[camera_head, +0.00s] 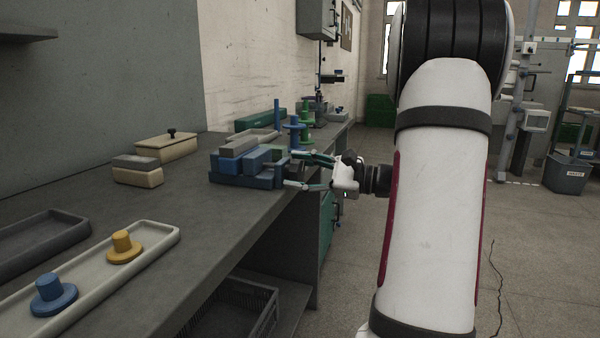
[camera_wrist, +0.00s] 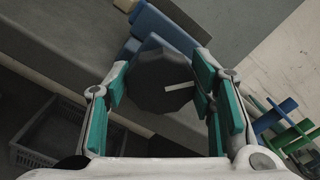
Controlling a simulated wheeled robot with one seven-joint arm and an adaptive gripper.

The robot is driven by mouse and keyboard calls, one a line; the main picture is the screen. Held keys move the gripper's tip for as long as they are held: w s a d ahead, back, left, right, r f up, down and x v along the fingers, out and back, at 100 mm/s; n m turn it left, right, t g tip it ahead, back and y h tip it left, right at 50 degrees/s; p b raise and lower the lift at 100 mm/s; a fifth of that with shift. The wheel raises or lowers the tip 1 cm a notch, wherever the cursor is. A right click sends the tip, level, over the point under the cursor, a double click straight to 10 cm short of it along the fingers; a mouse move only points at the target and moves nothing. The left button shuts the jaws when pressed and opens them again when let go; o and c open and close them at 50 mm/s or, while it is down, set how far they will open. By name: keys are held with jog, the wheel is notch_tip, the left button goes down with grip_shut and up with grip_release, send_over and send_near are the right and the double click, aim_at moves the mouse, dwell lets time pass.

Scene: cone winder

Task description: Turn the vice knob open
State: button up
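The blue vice (camera_head: 240,180), with grey upper blocks, sits at the front edge of the workbench. Its dark grey, many-sided knob (camera_wrist: 160,80) has a white mark and faces the wrist camera. My gripper (camera_head: 292,169) is at the knob end of the vice, coming from the right. Its green-padded fingers are spread apart, one to each side of the knob in the wrist view (camera_wrist: 161,66). I cannot tell whether the pads touch the knob. In the head view, the knob is hard to make out between the fingers.
A pale tray (camera_head: 160,229) holds a yellow and a blue knobbed piece. A lidded box (camera_head: 166,147) and a small block stack (camera_head: 138,171) stand behind. Green and blue spindles (camera_head: 305,125) stand beyond the vice. A crate (camera_head: 235,312) sits under the bench.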

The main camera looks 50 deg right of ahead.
jog(key=shift+o, duration=1.1)
jog(key=shift+s, duration=0.1)
jog(key=v, duration=1.1)
jog(key=shift+s+d, duration=0.15)
jog(key=shift+s, duration=0.25)
